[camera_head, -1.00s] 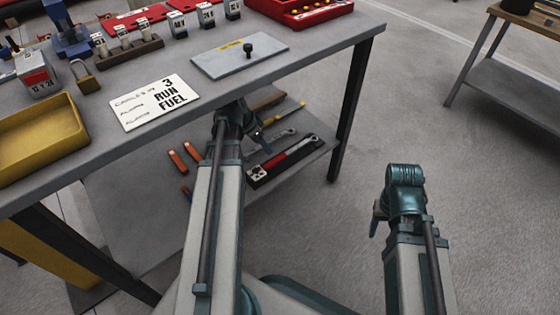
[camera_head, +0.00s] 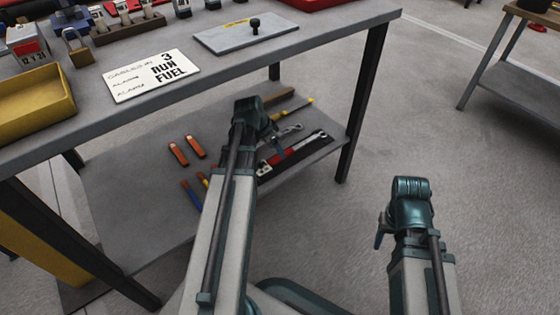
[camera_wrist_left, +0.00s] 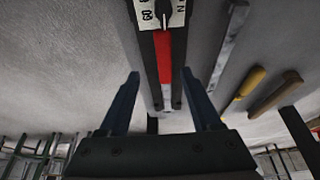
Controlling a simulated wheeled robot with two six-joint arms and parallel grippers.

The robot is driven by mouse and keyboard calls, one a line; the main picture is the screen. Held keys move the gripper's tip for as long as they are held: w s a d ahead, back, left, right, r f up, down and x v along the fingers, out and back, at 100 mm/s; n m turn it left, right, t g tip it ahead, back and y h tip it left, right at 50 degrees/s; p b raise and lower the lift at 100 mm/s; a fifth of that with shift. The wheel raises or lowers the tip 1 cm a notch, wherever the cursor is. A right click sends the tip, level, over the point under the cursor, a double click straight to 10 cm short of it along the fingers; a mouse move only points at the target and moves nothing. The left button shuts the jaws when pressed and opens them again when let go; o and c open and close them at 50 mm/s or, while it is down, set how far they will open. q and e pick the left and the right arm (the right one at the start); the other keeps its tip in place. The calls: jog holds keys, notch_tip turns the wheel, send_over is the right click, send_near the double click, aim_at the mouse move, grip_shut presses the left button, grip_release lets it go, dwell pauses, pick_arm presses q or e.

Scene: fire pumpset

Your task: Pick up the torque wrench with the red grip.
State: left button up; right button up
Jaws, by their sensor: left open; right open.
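The torque wrench with the red grip (camera_head: 283,158) lies in a dark, narrow tray on the lower shelf (camera_head: 125,205) of the workbench. My left arm partly covers the shelf in the head view. In the left wrist view the red grip (camera_wrist_left: 165,55) runs down the middle, just beyond the fingertips. My left gripper (camera_wrist_left: 160,74) is open and empty, with one finger on each side of the grip's line; it appears apart from it. My right gripper (camera_head: 381,234) is over the floor right of the bench, away from the wrench; its fingers are mostly hidden.
Beside the wrench lie a silver wrench (camera_head: 288,133), a yellow-handled tool (camera_head: 302,109) and a wooden handle (camera_head: 277,97). Two orange-handled items (camera_head: 187,150) lie left of my arm. The tabletop (camera_head: 315,30) overhangs the shelf, and a dark leg (camera_head: 364,105) stands at its right end.

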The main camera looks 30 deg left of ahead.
aim_at(293, 151)
pick_arm(q)
jog(key=b+x, duration=0.4)
jog(key=x, duration=0.1)
jog(key=shift+a+f+b, duration=0.15)
jog(key=shift+a+b, duration=0.2)
jog(key=shift+a, duration=0.05)
jog(key=shift+c, duration=0.3)
grip_shut()
dwell(0.8)
